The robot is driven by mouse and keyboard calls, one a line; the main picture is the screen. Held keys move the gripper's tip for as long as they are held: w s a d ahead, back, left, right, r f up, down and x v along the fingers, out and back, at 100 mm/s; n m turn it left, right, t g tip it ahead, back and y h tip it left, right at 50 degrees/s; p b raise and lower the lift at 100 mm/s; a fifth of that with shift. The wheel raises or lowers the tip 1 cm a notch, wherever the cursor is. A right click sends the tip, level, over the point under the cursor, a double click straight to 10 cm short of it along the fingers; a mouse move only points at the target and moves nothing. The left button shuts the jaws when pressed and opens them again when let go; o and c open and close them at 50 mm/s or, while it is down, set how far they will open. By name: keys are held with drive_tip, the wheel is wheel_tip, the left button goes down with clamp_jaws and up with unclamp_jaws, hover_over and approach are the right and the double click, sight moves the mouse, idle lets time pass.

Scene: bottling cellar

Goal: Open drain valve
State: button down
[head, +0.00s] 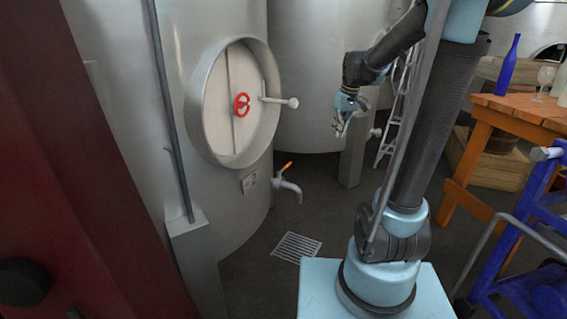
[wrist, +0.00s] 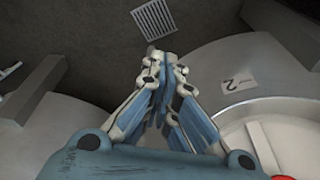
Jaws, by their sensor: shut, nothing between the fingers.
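The drain valve (head: 286,185) is a grey tap with an orange handle (head: 284,167). It sticks out low on the front of the steel tank (head: 245,213), below the round hatch and beside a label with a 2. Its spout points down above the floor grate. My gripper (head: 340,131) is in the air to the right of the tank, higher than the valve and apart from it. In the wrist view my gripper (wrist: 163,65) is shut and empty, its fingertips together. I cannot make out the valve in the wrist view.
A floor grate (head: 297,246) lies below the spout; it also shows in the wrist view (wrist: 155,18). The round hatch (head: 235,102) has a red handwheel (head: 242,104) and a protruding bar (head: 280,101). A wooden table (head: 510,112) and a blue trolley (head: 515,240) stand at the right.

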drive_tip(key=w+a+f+n, duration=0.1)
drive_tip(key=w+a, duration=0.2)
drive_tip(key=w, duration=0.4)
drive_tip(key=w+a+f+n, duration=0.1)
drive_tip(key=w+a, duration=0.1)
drive_tip(key=w, duration=0.4)
drive_tip(key=n+y, duration=0.2)
drive_tip(key=n, duration=0.4)
hover_over(285, 168)
drive_tip(key=w+d, duration=0.1)
drive_tip(key=w, duration=0.4)
wheel_tip(285, 168, down, 23)
drive_tip(key=s+x, duration=0.1)
drive_tip(key=x, duration=0.8)
drive_tip(key=shift+f+g, duration=0.3)
drive_tip(key=shift+d, duration=0.15)
